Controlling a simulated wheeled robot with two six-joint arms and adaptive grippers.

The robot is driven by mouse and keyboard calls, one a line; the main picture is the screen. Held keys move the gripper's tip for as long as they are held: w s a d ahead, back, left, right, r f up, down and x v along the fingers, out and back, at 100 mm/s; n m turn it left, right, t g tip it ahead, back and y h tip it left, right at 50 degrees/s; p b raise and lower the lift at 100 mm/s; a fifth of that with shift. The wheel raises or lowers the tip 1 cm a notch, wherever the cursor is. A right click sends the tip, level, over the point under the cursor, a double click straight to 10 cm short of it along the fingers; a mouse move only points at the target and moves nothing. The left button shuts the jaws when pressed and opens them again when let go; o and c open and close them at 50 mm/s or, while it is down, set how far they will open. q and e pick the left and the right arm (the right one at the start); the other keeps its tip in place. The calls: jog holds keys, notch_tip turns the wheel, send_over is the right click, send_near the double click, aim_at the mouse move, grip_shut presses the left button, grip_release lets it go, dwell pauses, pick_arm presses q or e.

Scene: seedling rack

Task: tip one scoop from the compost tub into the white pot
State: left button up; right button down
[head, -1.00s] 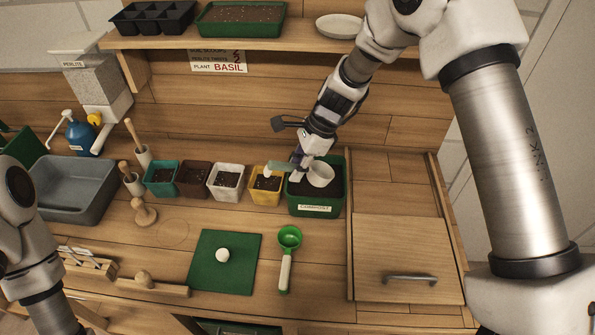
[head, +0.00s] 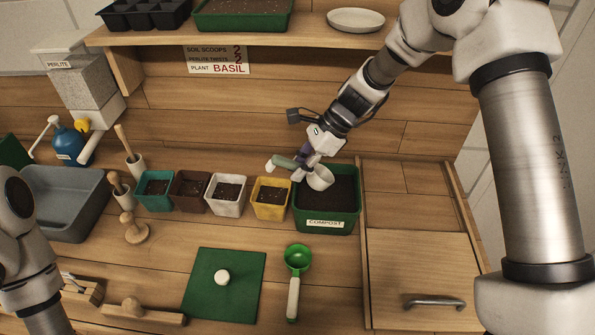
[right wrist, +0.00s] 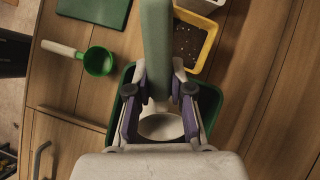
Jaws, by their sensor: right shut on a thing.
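My right gripper (head: 308,160) is shut on the green handle (head: 284,161) of a scoop with a pale cup (head: 320,177). The cup is over the back left part of the green compost tub (head: 326,225), which holds dark soil. In the right wrist view the handle (right wrist: 157,45) runs up between the fingers, with the cup (right wrist: 160,127) below them. I cannot tell what the cup holds. The white pot (head: 226,208) stands left of the tub, beyond the yellow pot, with dark soil in it. My left gripper is out of view; only its arm shows.
The yellow pot (head: 271,212) stands between the white pot and tub. Brown (head: 190,204) and teal (head: 155,203) pots stand farther left. A green scoop (head: 294,280) and a green mat (head: 205,300) with a white knob lie in front. A shelf (head: 300,42) hangs above.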

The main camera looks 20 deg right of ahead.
aim_at(315, 185)
jog(key=d+f+b, duration=0.1)
jog(key=f+b, duration=0.1)
jog(key=d+f+b, duration=0.1)
jog(key=f+b, duration=0.1)
jog(key=d+f+b, duration=0.1)
jog(key=f+b, duration=0.1)
jog(key=f, duration=0.1)
jog(key=shift+s+d, duration=0.3)
jog(key=shift+d, duration=0.1)
jog(key=r+h+p, duration=0.1)
jog(key=h+p, duration=0.1)
jog(key=p, duration=0.4)
jog(key=a+r+h+p, duration=0.1)
jog(key=r+p, duration=0.1)
jog(key=p, duration=0.5)
jog(key=a+r+h+p, duration=0.1)
jog(key=r+h+p, duration=0.1)
jog(key=p, duration=0.4)
jog(key=shift+w+a+g+h+p, duration=0.15)
jog(key=shift+a+g+h+p, duration=0.15)
jog(key=shift+p, duration=0.1)
jog(key=shift+r, duration=0.15)
jog(key=shift+a+r+h, duration=0.25)
jog(key=shift+r+h, duration=0.1)
jog(key=shift+r, duration=0.45)
jog(key=shift+a+r+h, duration=0.25)
jog(key=shift+r+h, duration=0.1)
jog(key=shift+r, duration=0.45)
